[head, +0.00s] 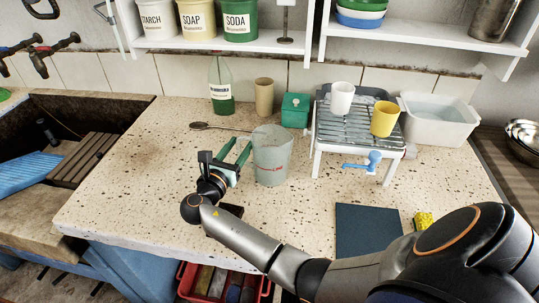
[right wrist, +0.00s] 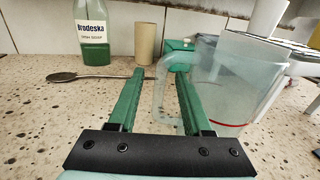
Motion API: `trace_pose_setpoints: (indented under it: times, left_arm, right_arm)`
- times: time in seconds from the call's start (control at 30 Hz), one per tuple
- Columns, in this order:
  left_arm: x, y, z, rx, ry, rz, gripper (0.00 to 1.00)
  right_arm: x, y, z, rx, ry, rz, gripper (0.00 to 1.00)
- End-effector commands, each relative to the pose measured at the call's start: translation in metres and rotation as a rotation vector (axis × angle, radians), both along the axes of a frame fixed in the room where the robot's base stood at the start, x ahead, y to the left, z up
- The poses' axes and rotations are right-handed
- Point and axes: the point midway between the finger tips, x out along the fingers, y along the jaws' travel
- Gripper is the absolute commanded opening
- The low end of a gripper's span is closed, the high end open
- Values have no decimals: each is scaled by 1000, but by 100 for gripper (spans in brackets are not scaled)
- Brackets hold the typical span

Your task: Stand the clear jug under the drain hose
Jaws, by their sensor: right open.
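The clear jug (head: 271,160) stands upright on the speckled counter, left of the drying rack. It has a red line low on its side and a handle toward my gripper. My right gripper (head: 240,150) is open beside the jug, at its left. In the right wrist view the jug (right wrist: 222,85) is at right, and its handle (right wrist: 160,95) shows between the two green fingers (right wrist: 158,100); I cannot tell whether they touch it. A short blue fitting (head: 367,161), perhaps the drain hose, hangs at the rack's front. My left gripper is not in view.
The wire rack (head: 350,123) holds a white cup (head: 342,97) and a yellow cup (head: 384,118). A green bottle (head: 221,88), tan cup (head: 264,97), green box (head: 295,110) and spoon (head: 215,127) lie behind. A dark mat (head: 367,231) lies before the rack.

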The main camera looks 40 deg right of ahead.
Motion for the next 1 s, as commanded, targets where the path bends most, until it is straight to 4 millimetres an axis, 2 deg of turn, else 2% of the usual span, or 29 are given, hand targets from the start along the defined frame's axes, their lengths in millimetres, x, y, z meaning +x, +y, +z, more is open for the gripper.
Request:
trace_pose_setpoints:
  times: [0.27, 0.7, 1.0]
  left_arm:
    - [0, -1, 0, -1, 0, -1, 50]
    - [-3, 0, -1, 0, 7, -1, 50]
    - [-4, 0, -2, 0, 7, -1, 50]
  right_arm:
    - [0, 1, 0, 0, 0, 0, 50]
    - [0, 1, 0, 0, 0, 0, 0]
    - [0, 1, 0, 0, 0, 0, 0]
